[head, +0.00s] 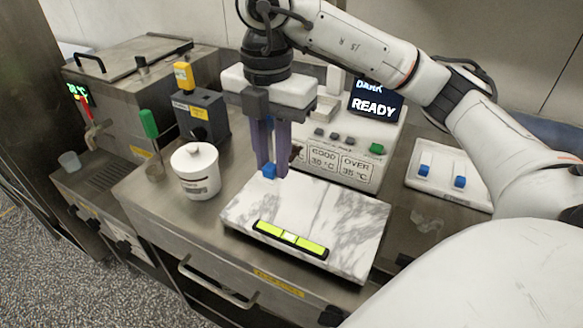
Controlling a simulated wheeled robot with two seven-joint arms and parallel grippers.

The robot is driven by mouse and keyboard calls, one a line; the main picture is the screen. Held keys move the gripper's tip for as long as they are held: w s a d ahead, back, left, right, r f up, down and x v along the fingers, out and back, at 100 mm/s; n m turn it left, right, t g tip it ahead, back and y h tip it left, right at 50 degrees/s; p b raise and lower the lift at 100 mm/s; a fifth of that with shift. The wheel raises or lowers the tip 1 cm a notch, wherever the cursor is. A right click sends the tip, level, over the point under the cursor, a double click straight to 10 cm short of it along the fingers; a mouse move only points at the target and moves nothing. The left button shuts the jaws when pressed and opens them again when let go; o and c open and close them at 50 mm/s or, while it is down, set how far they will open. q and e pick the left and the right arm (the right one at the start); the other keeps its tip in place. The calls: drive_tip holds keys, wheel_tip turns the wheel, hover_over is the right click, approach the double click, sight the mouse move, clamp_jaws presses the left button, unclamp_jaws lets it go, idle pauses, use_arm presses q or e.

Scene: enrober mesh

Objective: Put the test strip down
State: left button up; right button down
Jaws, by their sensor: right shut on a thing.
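My right gripper (272,168) points down over the back left part of the marble slab (345,215). Its purple fingers are shut on the test strip (269,171), of which only a small blue end shows between the fingertips. The rest of the strip is hidden by the fingers. I cannot tell whether it touches the slab. My left gripper is not in view.
A level with yellow-green ends (290,238) lies along the slab's front. A white lidded pot (195,171) stands left of the slab. A device with a READY screen (376,102) stands behind. Two blue-ended strips lie on a white tray (478,192) at right. The slab's middle is clear.

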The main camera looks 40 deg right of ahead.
sight(273, 163)
wheel_tip(273, 163, down, 8)
drive_tip(key=shift+r+p, duration=0.25)
drive_tip(key=shift+p, duration=0.05)
drive_tip(key=c, duration=1.5)
unclamp_jaws()
drive_tip(key=shift+c, duration=0.2)
wheel_tip(273, 163, up, 12)
drive_tip(key=shift+r+p, duration=0.1)
drive_tip(key=shift+p, duration=0.25)
